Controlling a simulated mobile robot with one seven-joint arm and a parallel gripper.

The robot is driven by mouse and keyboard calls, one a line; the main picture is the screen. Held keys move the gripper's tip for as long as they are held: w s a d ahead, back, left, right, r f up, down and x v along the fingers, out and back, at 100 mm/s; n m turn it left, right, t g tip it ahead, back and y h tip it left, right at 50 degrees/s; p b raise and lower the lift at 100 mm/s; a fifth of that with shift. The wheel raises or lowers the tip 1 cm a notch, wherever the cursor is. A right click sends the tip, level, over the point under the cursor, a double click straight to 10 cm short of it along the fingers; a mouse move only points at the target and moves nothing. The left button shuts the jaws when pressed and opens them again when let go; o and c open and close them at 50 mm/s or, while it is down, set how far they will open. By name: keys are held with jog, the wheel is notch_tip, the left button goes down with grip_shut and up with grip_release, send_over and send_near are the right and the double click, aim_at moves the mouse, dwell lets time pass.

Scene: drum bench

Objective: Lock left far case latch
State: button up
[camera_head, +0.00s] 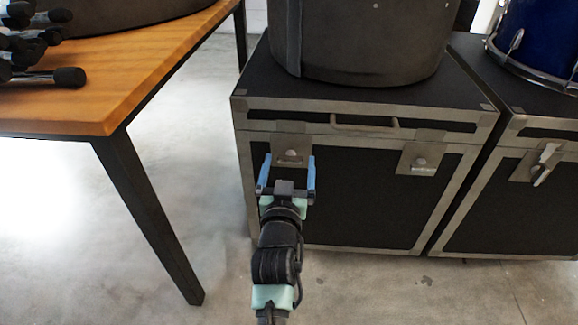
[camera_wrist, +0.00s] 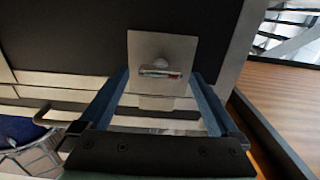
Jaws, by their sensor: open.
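A black case (camera_head: 350,190) with metal edges stands on the floor, its front facing me. Its left latch (camera_head: 290,146) is a metal plate with a small round knob, across the lid seam. The same latch plate (camera_wrist: 162,48) shows in the wrist view, with a small bright tab below the knob. My gripper (camera_head: 289,160) is open in front of this latch, its blue fingers to either side. In the wrist view my gripper (camera_wrist: 161,76) spans the plate and nothing is gripped. I cannot tell whether the fingers touch the case. The right latch (camera_head: 421,160) is on the same front.
A large dark drum case (camera_head: 365,40) stands on the lid. A carrying handle (camera_head: 365,124) lies between the latches. A second case (camera_head: 515,210) with a blue drum (camera_head: 540,40) stands at right. A wooden table (camera_head: 120,85) with microphones is at left. The floor ahead is clear.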

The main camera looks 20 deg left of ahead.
jog(key=shift+c, duration=0.3)
jog(key=c, duration=1.3)
